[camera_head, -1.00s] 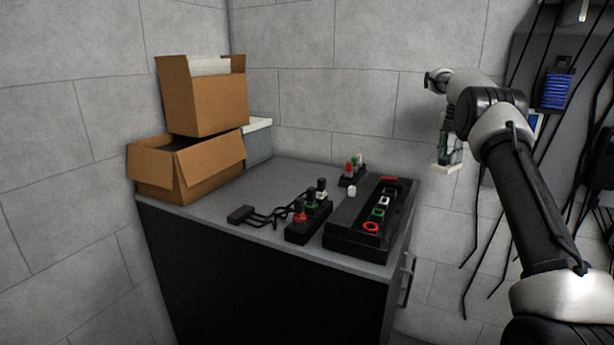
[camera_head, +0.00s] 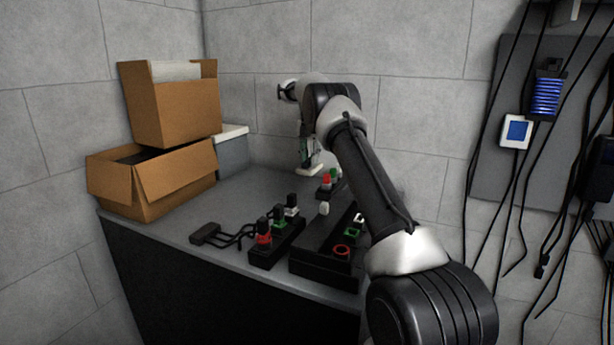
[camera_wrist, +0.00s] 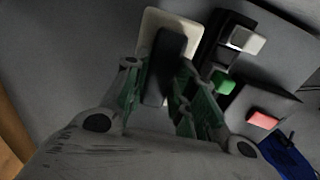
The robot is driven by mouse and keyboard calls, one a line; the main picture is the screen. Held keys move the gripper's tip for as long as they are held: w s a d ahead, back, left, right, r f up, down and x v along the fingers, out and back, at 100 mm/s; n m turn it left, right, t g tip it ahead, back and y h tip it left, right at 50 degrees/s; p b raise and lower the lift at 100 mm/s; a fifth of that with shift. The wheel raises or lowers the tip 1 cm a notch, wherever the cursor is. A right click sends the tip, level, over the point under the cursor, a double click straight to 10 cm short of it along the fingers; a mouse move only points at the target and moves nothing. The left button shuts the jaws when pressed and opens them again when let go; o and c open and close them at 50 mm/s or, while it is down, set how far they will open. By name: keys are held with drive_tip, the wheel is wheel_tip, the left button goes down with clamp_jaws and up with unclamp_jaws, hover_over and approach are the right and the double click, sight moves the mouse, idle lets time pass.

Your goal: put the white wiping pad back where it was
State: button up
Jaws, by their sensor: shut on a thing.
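The white wiping pad (camera_wrist: 172,27) has a pale flat base and a dark grip block. My gripper (camera_wrist: 166,85) is shut on that dark block in the wrist view. In the head view my gripper (camera_head: 306,152) points down over the back right part of the grey bench top (camera_head: 240,190), with the pad (camera_head: 311,169) at its tip. The pad is close behind a small block with red and green buttons (camera_head: 329,180). I cannot tell whether the pad touches the bench.
A black button panel (camera_head: 312,250) and a black switch block (camera_head: 272,240) with cables stand at the bench front. Two cardboard boxes (camera_head: 150,180) are stacked at left, beside a grey bin (camera_head: 232,152). Bare bench lies between the boxes and the pad. Cables hang on the right wall.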

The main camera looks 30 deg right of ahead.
sight(310, 173)
wheel_tip(310, 173, down, 7)
drive_tip(key=shift+r, duration=0.2)
drive_tip(key=o, duration=0.9)
